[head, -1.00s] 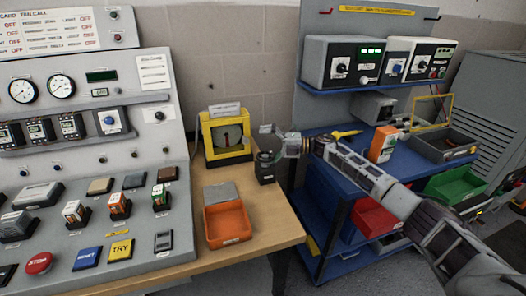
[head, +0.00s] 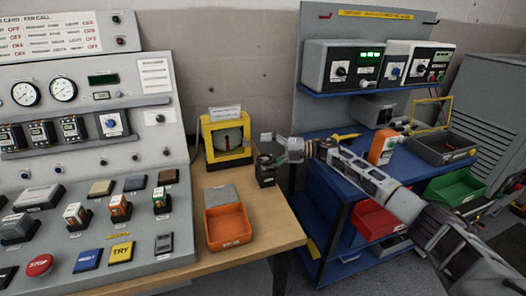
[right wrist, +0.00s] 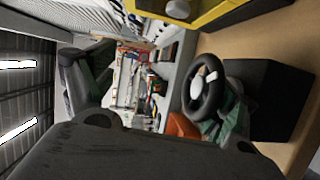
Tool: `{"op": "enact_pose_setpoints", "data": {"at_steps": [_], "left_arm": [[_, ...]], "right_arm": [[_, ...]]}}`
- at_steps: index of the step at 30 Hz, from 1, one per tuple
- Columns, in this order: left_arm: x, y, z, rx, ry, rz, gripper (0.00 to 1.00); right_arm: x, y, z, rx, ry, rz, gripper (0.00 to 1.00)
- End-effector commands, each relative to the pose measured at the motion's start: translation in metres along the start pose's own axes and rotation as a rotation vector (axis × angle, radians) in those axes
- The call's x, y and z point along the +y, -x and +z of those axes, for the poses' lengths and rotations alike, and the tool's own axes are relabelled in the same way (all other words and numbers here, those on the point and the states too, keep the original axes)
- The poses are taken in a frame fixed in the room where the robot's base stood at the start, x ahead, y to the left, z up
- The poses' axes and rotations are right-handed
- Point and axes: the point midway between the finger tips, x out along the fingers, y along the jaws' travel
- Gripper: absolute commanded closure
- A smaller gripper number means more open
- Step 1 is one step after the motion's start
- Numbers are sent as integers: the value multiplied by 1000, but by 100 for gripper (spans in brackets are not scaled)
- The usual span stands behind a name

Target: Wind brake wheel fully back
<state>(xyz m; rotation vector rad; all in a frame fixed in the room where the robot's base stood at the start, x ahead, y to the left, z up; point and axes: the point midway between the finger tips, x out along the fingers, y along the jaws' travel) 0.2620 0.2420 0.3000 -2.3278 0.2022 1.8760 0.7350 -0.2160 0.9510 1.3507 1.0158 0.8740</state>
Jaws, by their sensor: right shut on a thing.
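The brake wheel (right wrist: 205,92) is a black ring with a pale hub, seen close in the right wrist view. It sits beside a dark block (right wrist: 262,100). In the head view the dark brake unit (head: 265,175) stands on the wooden bench, right of the yellow-framed box. My right gripper (head: 268,149) reaches in from the right at the top of this unit and is shut on the wheel. The fingers hide much of the wheel in the head view, so its turn angle cannot be read. My left gripper is not in view.
The yellow-framed box (head: 227,140) stands close behind the unit. An orange open bin (head: 228,226) is in front on the bench (head: 265,232). The grey control console (head: 140,215) is at left. A blue shelf cart (head: 345,180) lies right, under my arm.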

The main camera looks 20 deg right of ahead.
Motion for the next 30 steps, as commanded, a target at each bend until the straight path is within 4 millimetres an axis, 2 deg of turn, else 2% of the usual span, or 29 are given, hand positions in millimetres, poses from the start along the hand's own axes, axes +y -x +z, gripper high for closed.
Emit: {"op": "enact_pose_setpoints", "data": {"at_steps": [1, 6, 30], "left_arm": [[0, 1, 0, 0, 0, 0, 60], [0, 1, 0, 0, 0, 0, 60], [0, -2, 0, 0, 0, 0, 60]], "right_arm": [[23, 7, 4, -4, 14, 27, 34], [22, 15, 4, -5, 15, 26, 37], [20, 49, 8, -8, 16, 27, 40]]}}
